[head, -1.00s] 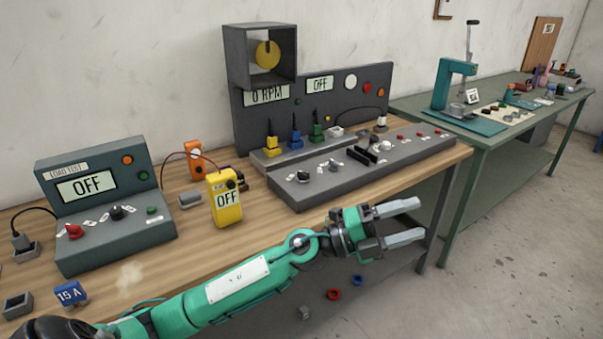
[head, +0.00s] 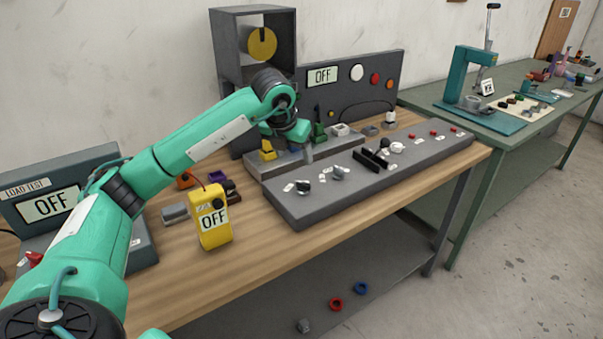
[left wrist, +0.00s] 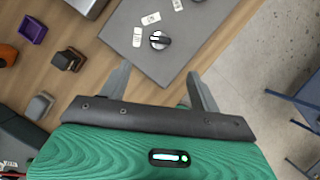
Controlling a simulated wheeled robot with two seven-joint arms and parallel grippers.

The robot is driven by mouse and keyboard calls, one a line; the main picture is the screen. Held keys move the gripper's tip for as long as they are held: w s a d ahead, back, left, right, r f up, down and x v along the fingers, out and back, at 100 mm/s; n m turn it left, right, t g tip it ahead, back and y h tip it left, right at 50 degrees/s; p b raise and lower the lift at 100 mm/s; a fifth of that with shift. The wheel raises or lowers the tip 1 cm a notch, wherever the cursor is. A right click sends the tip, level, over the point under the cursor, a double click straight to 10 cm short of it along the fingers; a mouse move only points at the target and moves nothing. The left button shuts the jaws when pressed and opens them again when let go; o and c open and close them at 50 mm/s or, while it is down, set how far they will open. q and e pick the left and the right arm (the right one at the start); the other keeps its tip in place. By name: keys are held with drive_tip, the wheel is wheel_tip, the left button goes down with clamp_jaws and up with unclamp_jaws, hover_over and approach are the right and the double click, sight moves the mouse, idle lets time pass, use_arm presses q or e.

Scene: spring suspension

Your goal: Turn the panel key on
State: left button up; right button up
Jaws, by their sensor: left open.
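The grey control panel (head: 405,172) lies along the bench top. At its near left end is a round silver switch with a black bar (head: 303,187), which looks like the key switch; labels lie beside it. The left wrist view shows this switch (left wrist: 159,40) beyond and between my fingers. A second silver knob (head: 338,172) sits to its right. In the left wrist view the left gripper (left wrist: 158,75) is open and empty, apart from the switch. My right gripper is out of view.
The upright back panel's display (head: 322,75) reads OFF. Yellow, green and other plugs stand on a grey strip (head: 262,168) behind the panel. A yellow meter (head: 212,222) stands to the left. Black lever handles (head: 371,158) rise from the panel farther right.

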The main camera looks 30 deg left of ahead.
sight(302, 184)
use_arm(q)
drive_tip(key=p+x, duration=0.2)
drive_tip(key=x, duration=1)
drive_tip(key=shift+f, duration=0.3)
drive_tip(key=shift+w+a+f, duration=0.1)
drive_tip(key=shift+w+f, duration=0.05)
drive_tip(key=shift+f, duration=0.15)
drive_tip(key=c, duration=1)
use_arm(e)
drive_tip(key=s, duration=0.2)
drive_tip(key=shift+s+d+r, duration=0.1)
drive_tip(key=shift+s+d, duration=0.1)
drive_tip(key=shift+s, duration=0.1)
